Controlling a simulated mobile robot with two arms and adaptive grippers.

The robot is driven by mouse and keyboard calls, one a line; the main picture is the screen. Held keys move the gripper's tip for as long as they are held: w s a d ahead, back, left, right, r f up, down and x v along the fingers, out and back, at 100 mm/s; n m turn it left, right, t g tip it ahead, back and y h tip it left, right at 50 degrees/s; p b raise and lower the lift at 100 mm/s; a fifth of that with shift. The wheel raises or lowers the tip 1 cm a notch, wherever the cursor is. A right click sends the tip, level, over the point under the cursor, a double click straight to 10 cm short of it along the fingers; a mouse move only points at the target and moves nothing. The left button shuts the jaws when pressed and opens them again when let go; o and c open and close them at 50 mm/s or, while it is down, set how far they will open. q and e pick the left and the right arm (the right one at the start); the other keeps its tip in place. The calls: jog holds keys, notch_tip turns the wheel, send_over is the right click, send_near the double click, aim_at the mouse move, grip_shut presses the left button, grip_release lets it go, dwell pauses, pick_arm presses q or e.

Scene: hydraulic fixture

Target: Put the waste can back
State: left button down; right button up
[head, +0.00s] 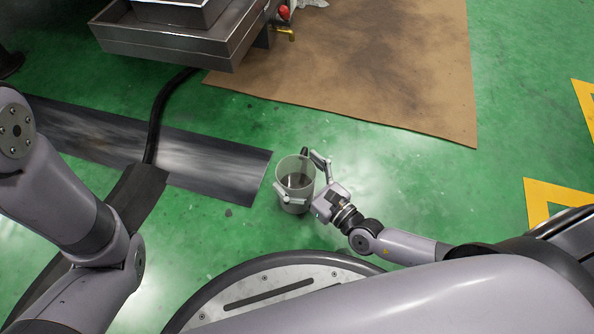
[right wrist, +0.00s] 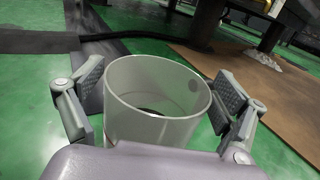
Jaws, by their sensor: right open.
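The waste can (head: 294,176) is a translucent grey-white, open-topped cylinder standing upright on the green floor, in front of my base. Something dark shows inside it, too unclear to name. My right gripper (head: 302,178) is open, with one finger on each side of the can. In the right wrist view the can (right wrist: 155,98) fills the middle, between the spread fingers of the gripper (right wrist: 157,105), with a gap visible on the right side. My left arm comes in from the left in the head view, but its gripper is out of the picture.
A dark metal mat (head: 215,172) lies on the floor left of the can, with a black hose (head: 156,115) crossing it. A metal fixture (head: 180,40) overhangs at the top left. A brown board (head: 400,75) lies beyond. Green floor to the right is clear up to yellow markings (head: 550,195).

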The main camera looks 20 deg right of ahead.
jog(key=shift+r, duration=0.15)
jog(key=p+v, duration=0.4)
jog(key=v, duration=0.8)
